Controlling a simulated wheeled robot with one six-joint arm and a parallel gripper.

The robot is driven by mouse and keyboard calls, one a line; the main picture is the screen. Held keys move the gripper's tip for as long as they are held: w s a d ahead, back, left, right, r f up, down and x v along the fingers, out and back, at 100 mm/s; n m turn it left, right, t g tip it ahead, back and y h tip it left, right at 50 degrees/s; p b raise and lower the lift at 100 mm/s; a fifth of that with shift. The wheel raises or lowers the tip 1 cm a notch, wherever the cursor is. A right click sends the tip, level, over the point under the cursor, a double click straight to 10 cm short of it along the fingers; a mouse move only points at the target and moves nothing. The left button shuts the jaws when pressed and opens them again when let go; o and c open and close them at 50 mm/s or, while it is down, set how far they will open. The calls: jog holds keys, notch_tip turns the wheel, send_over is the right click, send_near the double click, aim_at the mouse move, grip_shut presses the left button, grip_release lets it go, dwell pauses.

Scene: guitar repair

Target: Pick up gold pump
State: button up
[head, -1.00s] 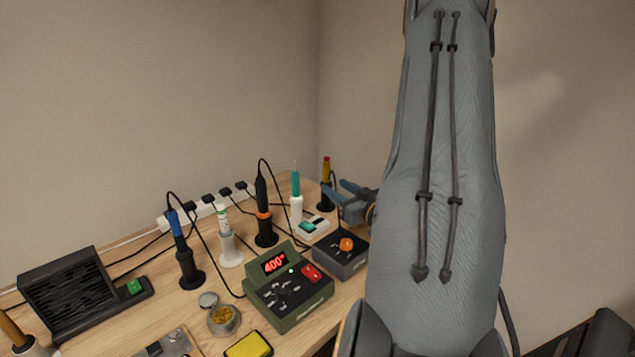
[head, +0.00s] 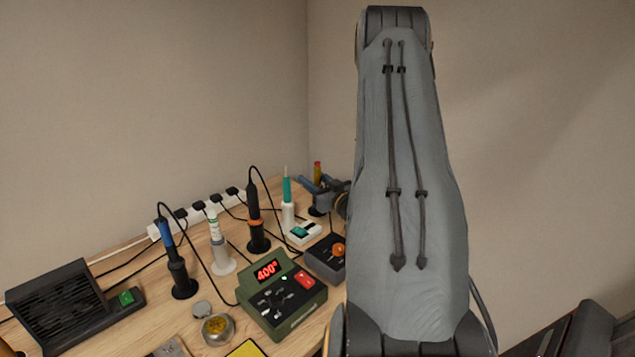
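The gold pump (head: 317,171) stands upright at the back right corner of the bench. Its gold top with a red end shows above my gripper, and its dark base shows partly below; the middle is hidden. My gripper (head: 316,183) is small in the head view, at the end of my arm and right at the pump. Its two blue-grey fingers are spread apart, with the pump's top showing between them. I cannot tell whether the pump is between the fingers or behind them, or whether they touch.
A white-and-teal pump (head: 287,200) stands close left of my gripper. Several soldering tools in stands, a green station (head: 283,300) reading 400, a dark box with an orange knob (head: 326,258) and cables crowd the bench (head: 165,320). Walls close in behind.

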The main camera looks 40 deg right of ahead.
jog(key=shift+w+d, duration=0.15)
jog(key=shift+w, duration=0.7)
grip_shut()
jog(key=shift+r, duration=0.15)
notch_tip(320, 180, up, 10)
jog(key=shift+b, duration=0.4)
